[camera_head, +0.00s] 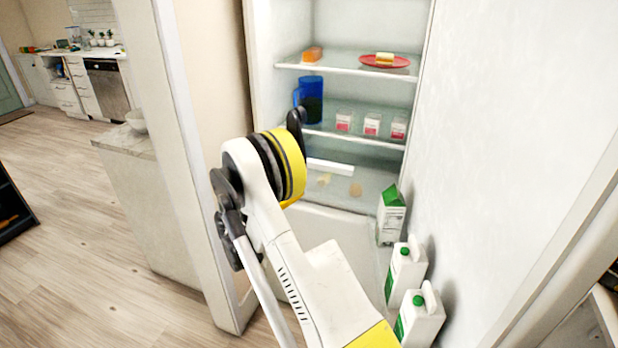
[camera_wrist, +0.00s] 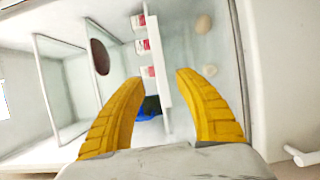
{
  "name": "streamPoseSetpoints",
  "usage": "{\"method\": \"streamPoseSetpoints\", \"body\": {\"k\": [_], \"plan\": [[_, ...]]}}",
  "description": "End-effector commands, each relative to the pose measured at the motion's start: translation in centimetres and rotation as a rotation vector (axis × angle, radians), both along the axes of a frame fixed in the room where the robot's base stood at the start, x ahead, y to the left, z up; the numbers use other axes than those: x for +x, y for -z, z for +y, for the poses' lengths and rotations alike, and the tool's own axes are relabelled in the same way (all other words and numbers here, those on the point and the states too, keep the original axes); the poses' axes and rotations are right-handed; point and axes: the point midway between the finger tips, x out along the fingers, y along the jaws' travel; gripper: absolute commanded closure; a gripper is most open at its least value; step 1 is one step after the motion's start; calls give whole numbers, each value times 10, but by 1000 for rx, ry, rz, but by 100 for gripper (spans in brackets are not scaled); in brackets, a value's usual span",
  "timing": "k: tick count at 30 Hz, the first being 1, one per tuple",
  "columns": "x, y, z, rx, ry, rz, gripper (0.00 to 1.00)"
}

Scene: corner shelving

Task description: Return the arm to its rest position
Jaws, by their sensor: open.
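My arm (camera_head: 285,235), white with a yellow band, reaches up and forward in the head view, bent in front of the open fridge (camera_head: 345,222). My gripper (camera_wrist: 158,76) shows in the wrist view as two yellow fingers, spread apart with nothing held between them. It points into the fridge, with a white strip (camera_wrist: 155,60) behind the gap between the fingers. In the head view the fingers are hidden behind the arm.
A green-topped carton (camera_head: 391,216) and white jugs (camera_head: 405,272) stand at right. Open floor (camera_head: 80,220) lies left.

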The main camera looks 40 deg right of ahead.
Motion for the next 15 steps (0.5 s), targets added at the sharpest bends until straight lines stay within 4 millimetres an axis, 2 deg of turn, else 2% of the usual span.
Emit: {"method": "streamPoseSetpoints", "body": {"k": [4,15], "plan": [[-1,0,10,0,-1,0,60],[-1,0,11,0,0,0,60]]}}
